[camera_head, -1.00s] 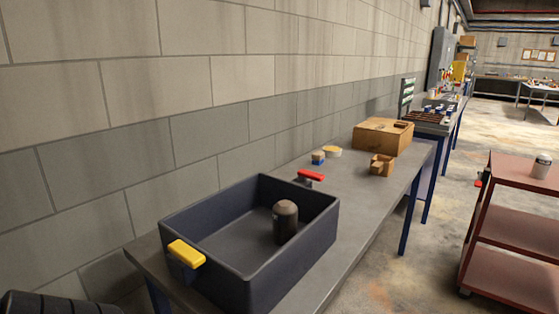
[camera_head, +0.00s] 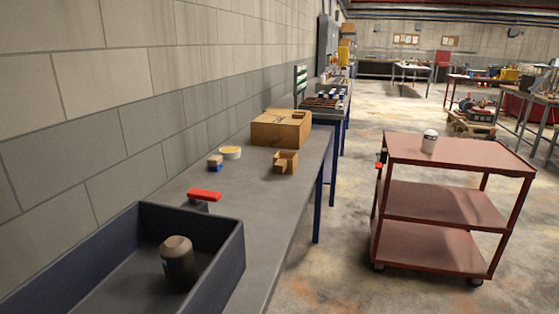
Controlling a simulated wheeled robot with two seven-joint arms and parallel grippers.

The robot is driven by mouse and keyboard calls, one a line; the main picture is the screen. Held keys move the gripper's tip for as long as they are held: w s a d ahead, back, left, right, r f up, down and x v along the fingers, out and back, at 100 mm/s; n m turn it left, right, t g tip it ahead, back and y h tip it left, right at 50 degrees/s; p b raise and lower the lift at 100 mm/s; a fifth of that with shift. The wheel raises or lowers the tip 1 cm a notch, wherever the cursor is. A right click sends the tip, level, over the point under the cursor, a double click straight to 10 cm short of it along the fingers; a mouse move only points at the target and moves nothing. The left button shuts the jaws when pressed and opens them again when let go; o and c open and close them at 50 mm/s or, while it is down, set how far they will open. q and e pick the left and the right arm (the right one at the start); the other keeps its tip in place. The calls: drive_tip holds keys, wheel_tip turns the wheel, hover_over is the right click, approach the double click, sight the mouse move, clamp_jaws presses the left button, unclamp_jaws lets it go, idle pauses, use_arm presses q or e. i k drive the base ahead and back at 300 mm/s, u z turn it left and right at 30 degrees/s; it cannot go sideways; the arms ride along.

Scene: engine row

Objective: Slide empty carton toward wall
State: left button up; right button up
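A larger brown cardboard carton (camera_head: 281,128) sits toward the far end of the near grey workbench, close to the block wall (camera_head: 160,75). Its top looks closed, with dark marks on it. A smaller tan carton (camera_head: 285,162) with an open top stands just in front of it, nearer the bench's right edge. Its inside is too small to judge fully. Neither of my grippers shows in the head view.
A dark bin (camera_head: 228,262) holding a dark bottle (camera_head: 178,263) fills the bench's near end. A red cart (camera_head: 450,152) stands right, across open floor.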

sight(281, 165)
drive_tip(key=k, duration=0.5)
drive_tip(key=z, duration=0.8)
drive_tip(key=i, duration=2.8)
drive_tip(key=u, duration=1.8)
